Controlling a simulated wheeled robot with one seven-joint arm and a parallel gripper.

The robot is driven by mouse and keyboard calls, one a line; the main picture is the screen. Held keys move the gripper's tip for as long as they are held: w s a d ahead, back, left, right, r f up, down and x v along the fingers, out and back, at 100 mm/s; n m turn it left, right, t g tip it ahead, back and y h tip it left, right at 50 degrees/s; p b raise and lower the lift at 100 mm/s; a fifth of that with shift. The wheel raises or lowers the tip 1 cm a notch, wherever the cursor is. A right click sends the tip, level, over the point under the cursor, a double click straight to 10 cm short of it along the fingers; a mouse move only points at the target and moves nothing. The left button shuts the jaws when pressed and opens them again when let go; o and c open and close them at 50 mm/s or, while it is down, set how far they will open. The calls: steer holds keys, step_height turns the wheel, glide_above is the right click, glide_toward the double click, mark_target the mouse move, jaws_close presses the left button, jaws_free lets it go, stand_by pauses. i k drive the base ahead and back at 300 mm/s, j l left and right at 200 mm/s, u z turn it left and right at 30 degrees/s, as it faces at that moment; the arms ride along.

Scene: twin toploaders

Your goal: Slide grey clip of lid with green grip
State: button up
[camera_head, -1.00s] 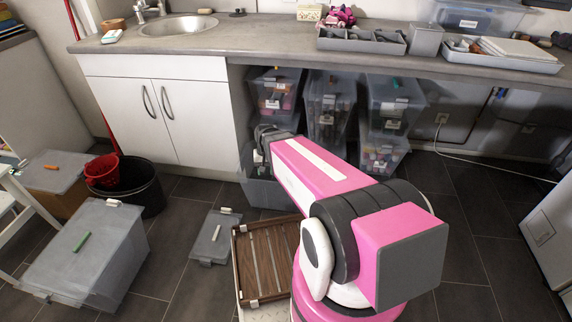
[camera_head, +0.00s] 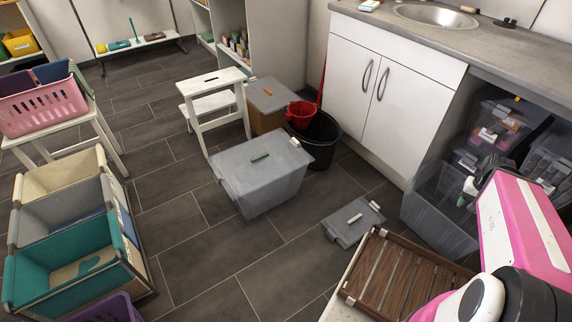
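A grey translucent box (camera_head: 258,192) stands on the floor left of the cabinet. Its grey lid (camera_head: 240,170) is on top, with a green grip (camera_head: 260,156) near the middle. A small pale grey clip (camera_head: 294,142) sits at the lid's back right edge. My gripper (camera_head: 473,183) is at the right, at the far end of my pink arm, in front of the bins under the counter. It is well apart from the green-grip lid. It is small and partly hidden, so its fingers cannot be made out.
A low box with a pale grip (camera_head: 354,217) lies to the right, near my wooden-slatted tray (camera_head: 395,275). A box with an orange grip (camera_head: 268,92), a black bucket (camera_head: 322,140) and a white step stool (camera_head: 212,100) stand behind. Open floor lies in front and left.

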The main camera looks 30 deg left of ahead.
mark_target(217, 176)
steer(key=u, duration=2.55)
steer(key=i+j+z, duration=0.15)
steer(key=i+j, duration=0.15)
steer(key=i, duration=0.2)
steer(key=i+j+z, duration=0.15)
steer(key=i+j, duration=0.2)
steer(key=i, duration=0.15)
